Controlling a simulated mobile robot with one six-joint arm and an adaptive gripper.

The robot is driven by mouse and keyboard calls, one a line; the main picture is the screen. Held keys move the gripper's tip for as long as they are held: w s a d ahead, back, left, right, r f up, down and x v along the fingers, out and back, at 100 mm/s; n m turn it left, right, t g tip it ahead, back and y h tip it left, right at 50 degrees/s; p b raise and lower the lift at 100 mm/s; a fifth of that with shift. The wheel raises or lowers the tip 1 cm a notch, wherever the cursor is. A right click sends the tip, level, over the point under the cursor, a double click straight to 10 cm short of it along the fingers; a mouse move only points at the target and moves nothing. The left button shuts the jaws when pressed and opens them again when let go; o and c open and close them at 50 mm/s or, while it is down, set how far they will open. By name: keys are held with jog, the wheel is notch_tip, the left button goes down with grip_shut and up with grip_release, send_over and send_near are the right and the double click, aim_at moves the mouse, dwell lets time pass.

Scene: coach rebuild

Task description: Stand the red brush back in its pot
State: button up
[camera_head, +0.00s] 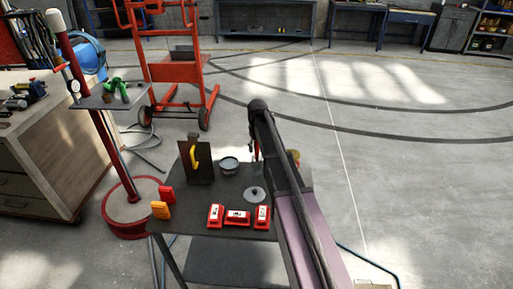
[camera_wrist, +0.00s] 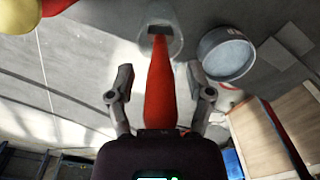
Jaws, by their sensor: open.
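The red brush (camera_wrist: 160,85) shows in the wrist view, its handle running up the picture between the fingers of my gripper (camera_wrist: 162,92). The fingers are open, one on each side of the handle, with a gap on both sides. The brush's dark far end lies within the outline of a pale, see-through pot (camera_wrist: 174,40); how deep it sits I cannot tell. In the head view a bit of red shows beside my gripper (camera_head: 256,150), above the dark table (camera_head: 200,222). My arm hides the see-through pot there.
A grey metal pot (camera_head: 229,165) stands close by, also in the wrist view (camera_wrist: 228,55). A dark upright holder with a yellow handle (camera_head: 195,158), a grey lid (camera_head: 254,194) and several red boxes (camera_head: 237,217) are on the table. A yellow-topped can (camera_head: 294,155) is right of my arm.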

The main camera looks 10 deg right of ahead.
jog(key=shift+s+r+p, duration=0.1)
jog(key=shift+r+p, duration=6.65)
jog(key=shift+r, duration=0.15)
jog(key=s+a+m, duration=0.1)
jog(key=s+a, duration=0.1)
jog(key=s, duration=1.2)
jog(key=s+a+m, duration=0.1)
jog(key=s+a, duration=0.1)
jog(key=s, duration=1.2)
jog(key=shift+s+a, duration=0.25)
jog(key=shift+s, duration=0.15)
notch_tip(320, 180, down, 5)
jog(key=b, duration=0.5)
